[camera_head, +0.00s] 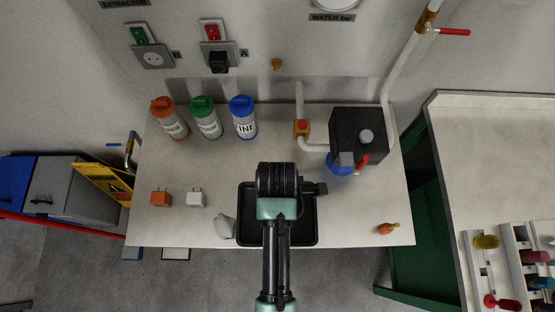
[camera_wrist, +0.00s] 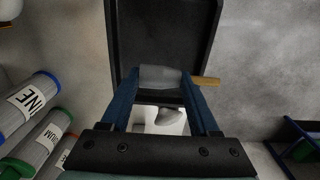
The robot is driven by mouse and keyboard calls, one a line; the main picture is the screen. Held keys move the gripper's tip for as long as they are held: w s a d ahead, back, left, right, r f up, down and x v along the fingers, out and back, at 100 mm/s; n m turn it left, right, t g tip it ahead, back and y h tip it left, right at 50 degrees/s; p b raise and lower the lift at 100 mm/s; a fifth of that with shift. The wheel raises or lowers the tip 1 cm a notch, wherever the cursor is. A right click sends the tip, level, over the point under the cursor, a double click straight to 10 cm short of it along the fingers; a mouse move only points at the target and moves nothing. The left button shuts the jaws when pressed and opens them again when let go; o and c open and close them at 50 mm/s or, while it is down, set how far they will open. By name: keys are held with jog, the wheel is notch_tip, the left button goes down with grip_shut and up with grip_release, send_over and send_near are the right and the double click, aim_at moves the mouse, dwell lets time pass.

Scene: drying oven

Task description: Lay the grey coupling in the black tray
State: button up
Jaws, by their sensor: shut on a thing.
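The grey coupling (camera_wrist: 160,77) is a short, smooth grey piece between my gripper's two blue fingers in the wrist view. My gripper (camera_wrist: 160,88) is shut on it. The black tray (camera_wrist: 163,30) lies beyond and below the fingers in that view, and the coupling overlaps its near part. I cannot tell the height of the coupling over the tray. In the head view the tray (camera_head: 247,222) lies at the front of the bench, partly under my arm. My arm hides the fingers and the coupling there.
A pale grey object (camera_head: 224,227) stands close to the tray's left side. An orange plug (camera_head: 161,198) and a white plug (camera_head: 196,198) lie further left. Several bottles (camera_head: 208,118) stand behind. A black box (camera_head: 358,135) and pipes stand at the back right. Bench right of the tray is mostly clear.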

jog(key=f, duration=0.4)
jog(key=shift+w, duration=0.2)
jog(key=shift+f, duration=2)
jog(key=shift+s+f, duration=0.1)
jog(key=shift+f, duration=0.1)
jog(key=o, duration=1.4)
jog(key=shift+c, duration=0.2)
jog(key=shift+r, duration=0.1)
